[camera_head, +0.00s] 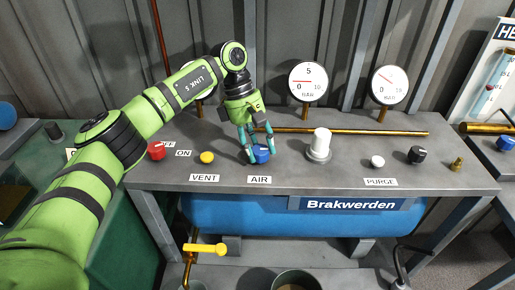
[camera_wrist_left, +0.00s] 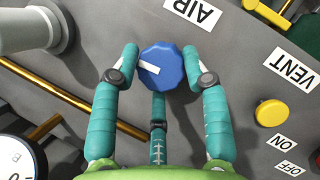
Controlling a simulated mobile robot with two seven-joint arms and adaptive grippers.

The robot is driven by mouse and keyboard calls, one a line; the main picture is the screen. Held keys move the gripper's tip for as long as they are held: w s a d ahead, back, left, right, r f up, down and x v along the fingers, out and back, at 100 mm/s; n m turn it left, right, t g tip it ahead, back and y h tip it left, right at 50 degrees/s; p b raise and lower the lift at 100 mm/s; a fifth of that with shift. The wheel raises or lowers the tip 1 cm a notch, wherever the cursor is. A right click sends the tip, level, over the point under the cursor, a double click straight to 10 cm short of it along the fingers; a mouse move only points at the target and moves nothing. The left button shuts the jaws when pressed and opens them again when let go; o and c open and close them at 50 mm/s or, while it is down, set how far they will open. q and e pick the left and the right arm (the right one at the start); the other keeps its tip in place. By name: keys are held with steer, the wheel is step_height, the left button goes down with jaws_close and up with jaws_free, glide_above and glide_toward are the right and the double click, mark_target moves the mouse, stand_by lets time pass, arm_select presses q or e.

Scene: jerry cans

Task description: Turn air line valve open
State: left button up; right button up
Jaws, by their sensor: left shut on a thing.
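The air line valve is a blue faceted knob (camera_head: 261,154) on the grey bench top, just behind the AIR label (camera_head: 259,180). My left gripper (camera_head: 256,146) reaches down over it with teal fingers. In the left wrist view the blue knob (camera_wrist_left: 163,66) sits between the fingers of my left gripper (camera_wrist_left: 162,75), which is shut on it. A white mark on the knob points toward the left in that view. The AIR label (camera_wrist_left: 193,12) shows upside down there. My right gripper is not in view.
A yellow knob (camera_head: 207,157) and a red knob (camera_head: 156,150) stand to the left. A white knob (camera_head: 319,146) stands to the right, with a brass pipe (camera_head: 350,131) behind it. Pressure gauges (camera_head: 307,82) rise at the back. A black knob (camera_head: 416,155) is farther right.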

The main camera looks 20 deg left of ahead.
arm_select(q)
steer(key=shift+s+d+f+m, duration=0.1)
steer(key=shift+s+d+m, duration=0.1)
steer(key=shift+m, duration=0.5)
steer(key=shift+g, duration=0.3)
steer(key=o, duration=1.1)
steer(key=shift+c, duration=0.2)
steer(key=shift+a+r, duration=0.15)
steer(key=shift+r, duration=0.05)
steer(key=v, duration=1.1)
steer(key=shift+r, duration=0.45)
